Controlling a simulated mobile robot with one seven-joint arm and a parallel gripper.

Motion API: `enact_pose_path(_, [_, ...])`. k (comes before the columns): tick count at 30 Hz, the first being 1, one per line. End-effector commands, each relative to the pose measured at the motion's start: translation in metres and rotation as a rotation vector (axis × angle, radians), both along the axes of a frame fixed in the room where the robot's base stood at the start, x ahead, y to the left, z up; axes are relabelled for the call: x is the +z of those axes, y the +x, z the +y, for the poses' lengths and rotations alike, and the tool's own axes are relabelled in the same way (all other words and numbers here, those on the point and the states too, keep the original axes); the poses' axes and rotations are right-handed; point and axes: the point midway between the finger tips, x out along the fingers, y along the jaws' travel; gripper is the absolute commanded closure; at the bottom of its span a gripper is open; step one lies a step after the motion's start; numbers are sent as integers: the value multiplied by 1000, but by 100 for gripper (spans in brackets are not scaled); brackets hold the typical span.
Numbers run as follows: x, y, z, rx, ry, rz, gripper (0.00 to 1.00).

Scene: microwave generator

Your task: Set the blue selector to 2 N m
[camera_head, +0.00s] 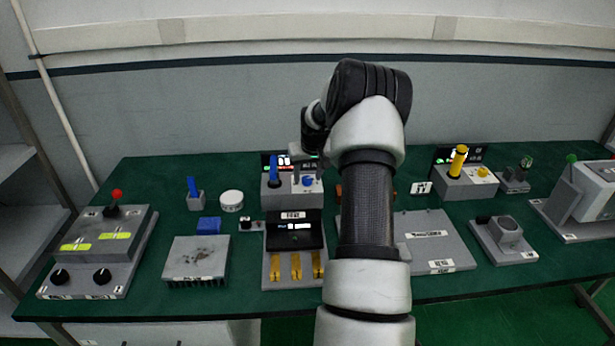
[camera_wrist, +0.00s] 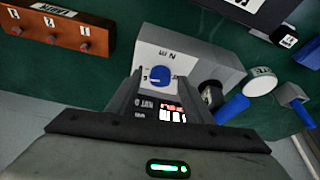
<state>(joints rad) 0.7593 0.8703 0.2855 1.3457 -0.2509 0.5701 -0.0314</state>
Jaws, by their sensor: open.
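The blue selector (camera_head: 307,181) is a small round knob on top of a grey box (camera_head: 292,199) at the middle of the bench. In the wrist view the blue selector (camera_wrist: 159,76) sits on a white face with upside-down lettering, framed between my finger ends. My gripper (camera_wrist: 160,86) is open above the knob, with nothing in its jaws; I cannot tell whether a finger touches it. In the head view my gripper (camera_head: 309,160) is partly hidden by my arm. The selector's pointer and scale marks are too small to read.
A tall blue handle (camera_head: 273,168) rises on the same box, left of the selector; it also shows in the wrist view (camera_wrist: 232,108). A lit display (camera_head: 275,160) stands behind. A white round tub (camera_head: 231,200) is further left. A brown switch panel (camera_wrist: 60,32) shows in the wrist view.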

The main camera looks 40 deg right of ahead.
Motion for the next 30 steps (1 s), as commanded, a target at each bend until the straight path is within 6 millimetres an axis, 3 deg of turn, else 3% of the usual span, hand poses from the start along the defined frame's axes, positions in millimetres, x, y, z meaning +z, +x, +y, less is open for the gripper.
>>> enact_pose_path(12, [-9, 4, -1, 0, 0, -1, 54])
enact_pose_path(20, [-9, 4, -1, 0, 0, 0, 95])
enact_pose_path(30, [-9, 3, -2, 49, 2, 0, 95])
